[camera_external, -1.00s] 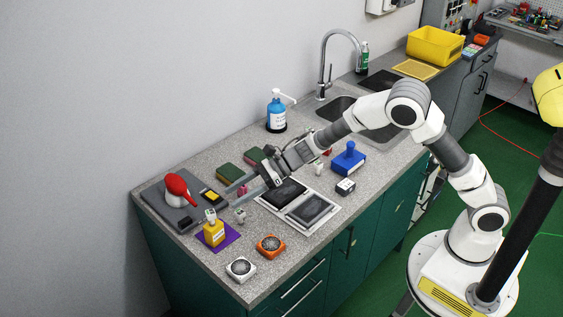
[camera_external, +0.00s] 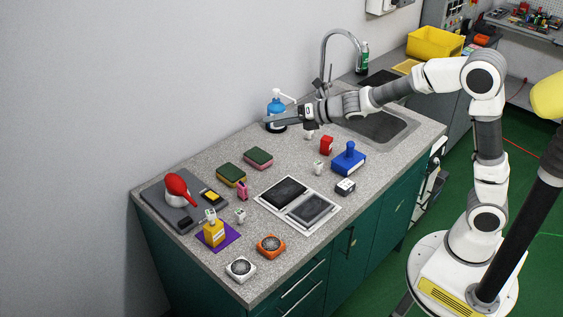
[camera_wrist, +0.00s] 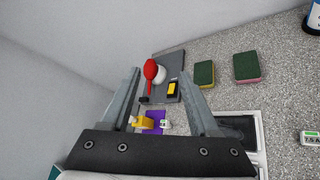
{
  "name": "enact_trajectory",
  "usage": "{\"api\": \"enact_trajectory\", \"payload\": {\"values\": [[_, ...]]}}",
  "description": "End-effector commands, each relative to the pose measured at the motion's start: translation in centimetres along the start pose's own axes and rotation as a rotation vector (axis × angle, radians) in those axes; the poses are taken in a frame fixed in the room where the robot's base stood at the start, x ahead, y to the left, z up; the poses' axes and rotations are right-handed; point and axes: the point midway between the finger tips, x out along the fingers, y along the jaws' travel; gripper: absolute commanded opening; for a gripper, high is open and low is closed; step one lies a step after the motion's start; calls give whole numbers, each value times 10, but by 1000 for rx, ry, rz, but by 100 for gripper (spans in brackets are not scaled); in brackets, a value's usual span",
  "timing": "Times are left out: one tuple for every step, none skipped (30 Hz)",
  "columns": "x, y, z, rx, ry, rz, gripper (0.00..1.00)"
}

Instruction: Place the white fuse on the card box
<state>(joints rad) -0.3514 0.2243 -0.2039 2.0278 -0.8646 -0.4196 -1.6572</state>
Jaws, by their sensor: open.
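A yellow box (camera_external: 214,234), which may be the card box, stands on a purple sheet (camera_external: 232,236) at the counter's near left. A small white piece (camera_external: 210,215), possibly the white fuse, sits on its top. Similar white pieces stand beside it (camera_external: 240,215) and farther right (camera_external: 318,168), so I cannot tell for sure which is the fuse. My gripper (camera_external: 268,122) is open and empty, raised near the blue bottle. In the wrist view the fingers (camera_wrist: 165,95) are apart, with the yellow box (camera_wrist: 144,121) and purple sheet low between them.
A grey unit with a red-handled item (camera_external: 177,187) is at the left. Two sponges (camera_external: 245,165), a pink piece (camera_external: 242,190), dark panels (camera_external: 300,203), a blue stamp-like block (camera_external: 348,160) and the blue bottle (camera_external: 276,108) stand around. The counter's middle back is partly clear.

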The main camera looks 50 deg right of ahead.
Motion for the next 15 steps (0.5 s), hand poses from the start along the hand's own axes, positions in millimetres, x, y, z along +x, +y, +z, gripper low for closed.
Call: {"api": "enact_trajectory", "payload": {"values": [[-24,-9,18,150,-50,-56,62],[-37,-15,24,244,-75,-90,62],[-55,-24,32,369,-111,-134,62],[-68,-30,36,464,-137,-164,62],[-82,-37,40,559,-164,-193,62],[-101,-45,42,686,-200,-229,62],[-115,-51,42,781,-228,-256,62],[-129,-57,42,877,-255,-280,62],[-148,-64,39,1005,-291,-311,62],[-162,-69,36,1100,-319,-334,62],[-176,-73,32,1194,-346,-355,62],[-195,-79,24,1321,-383,-382,62],[-208,-83,18,1415,-410,-402,62],[-222,-87,10,1509,-439,-423,62],[-239,-91,0,1631,-475,-448,62]]}}
